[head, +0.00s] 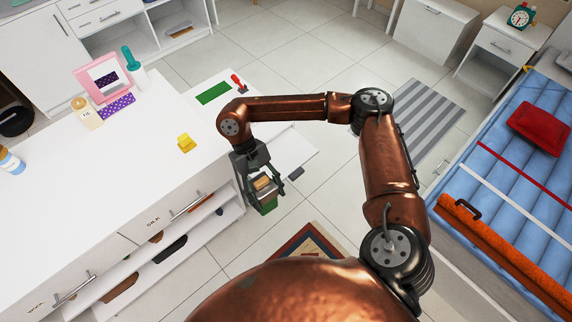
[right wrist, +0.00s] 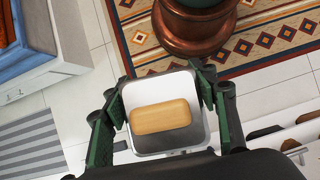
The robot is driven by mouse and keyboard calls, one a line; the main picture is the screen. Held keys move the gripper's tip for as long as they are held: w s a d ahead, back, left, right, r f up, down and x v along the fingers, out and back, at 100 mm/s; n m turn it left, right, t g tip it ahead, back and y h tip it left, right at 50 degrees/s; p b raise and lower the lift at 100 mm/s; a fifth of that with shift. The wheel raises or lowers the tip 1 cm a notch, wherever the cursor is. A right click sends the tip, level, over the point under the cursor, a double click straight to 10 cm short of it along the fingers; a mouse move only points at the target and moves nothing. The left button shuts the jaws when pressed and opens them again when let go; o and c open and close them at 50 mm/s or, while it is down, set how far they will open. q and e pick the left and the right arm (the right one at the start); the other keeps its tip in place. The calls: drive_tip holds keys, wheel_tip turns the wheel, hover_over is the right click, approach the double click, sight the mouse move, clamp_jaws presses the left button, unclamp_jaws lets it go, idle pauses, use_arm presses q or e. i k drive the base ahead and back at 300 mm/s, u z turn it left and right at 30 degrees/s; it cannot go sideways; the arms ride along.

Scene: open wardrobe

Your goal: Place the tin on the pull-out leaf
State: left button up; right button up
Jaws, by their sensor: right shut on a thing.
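The tin (right wrist: 140,96) is a silver-white square with rounded corners, and a tan rounded bar (right wrist: 160,116) lies on its top. My right gripper (head: 266,190) is shut on the tin, with a finger on each side in the right wrist view. It holds the tin beside the long white counter, in front of the pull-out leaf. The pull-out leaf (head: 290,142) is a white panel at the counter's far right end, partly hidden by my right arm. A green rectangle (head: 213,92) marks its far part. My left gripper is not in view.
A red-handled object (head: 238,82) lies by the green rectangle. A yellow block (head: 186,143), pink frame (head: 100,82) and bottles stand on the counter. A small dark object (head: 296,173) shows below the leaf's edge. A bed (head: 500,190) is at right.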

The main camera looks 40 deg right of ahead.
sight(288, 158)
drive_tip(key=z, duration=0.35)
drive_tip(key=i, duration=1.15)
drive_tip(key=z, duration=0.25)
